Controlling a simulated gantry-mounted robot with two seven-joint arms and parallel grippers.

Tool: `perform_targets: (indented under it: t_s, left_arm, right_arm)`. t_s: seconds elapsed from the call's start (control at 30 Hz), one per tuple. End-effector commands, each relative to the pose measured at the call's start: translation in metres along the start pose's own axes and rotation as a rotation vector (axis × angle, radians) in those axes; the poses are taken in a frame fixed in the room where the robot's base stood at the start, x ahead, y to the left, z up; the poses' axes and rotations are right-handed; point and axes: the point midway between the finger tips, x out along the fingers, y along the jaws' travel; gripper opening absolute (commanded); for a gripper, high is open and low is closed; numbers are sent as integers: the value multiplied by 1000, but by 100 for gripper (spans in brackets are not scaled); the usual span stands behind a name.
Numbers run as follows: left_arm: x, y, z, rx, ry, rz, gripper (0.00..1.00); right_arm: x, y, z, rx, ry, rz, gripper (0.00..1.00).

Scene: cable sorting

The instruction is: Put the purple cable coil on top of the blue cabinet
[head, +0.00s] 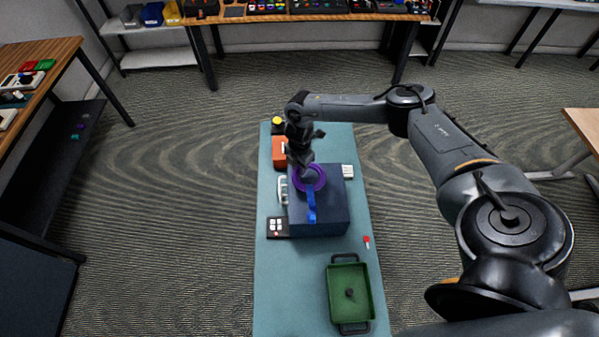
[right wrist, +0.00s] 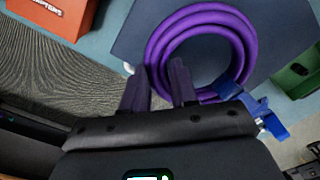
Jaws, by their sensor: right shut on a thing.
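The purple cable coil (head: 322,181) is a ring with a blue strap (head: 311,205). It is over the left part of the top of the dark blue cabinet (head: 333,212). My right gripper (head: 304,167) is shut on the coil, reaching it from above and behind. In the right wrist view the coil (right wrist: 158,42) lies flat in front of the fingers (right wrist: 160,88), which meet its near left edge. The cabinet top (right wrist: 130,38) is beneath it. I cannot tell whether the coil touches the top. My left gripper is not in view.
On the teal table (head: 275,300), a green tray (head: 369,290) stands in front of the cabinet. An orange box (head: 279,152) and a dark box with white buttons (head: 278,227) stand at the left. A white block (head: 348,171) and a small red item (head: 367,240) are at the right.

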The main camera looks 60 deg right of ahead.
Motion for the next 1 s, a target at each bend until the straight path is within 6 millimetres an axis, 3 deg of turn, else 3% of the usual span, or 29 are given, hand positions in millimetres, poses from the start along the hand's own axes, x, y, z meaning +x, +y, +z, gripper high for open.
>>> perform_targets:
  t_s: [0.3,0.77,0.8,0.93,1.0]
  left_arm:
    - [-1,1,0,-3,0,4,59]
    - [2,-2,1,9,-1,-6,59]
    - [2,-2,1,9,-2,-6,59]
    - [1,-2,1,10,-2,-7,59]
    - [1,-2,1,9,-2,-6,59]
  right_arm:
    - [35,0,-1,0,0,0,0]
    - [42,0,0,0,0,-1,0]
    - [41,0,0,0,0,-1,32]
    - [41,-1,0,0,0,-1,52]
    - [41,0,0,0,0,-1,53]
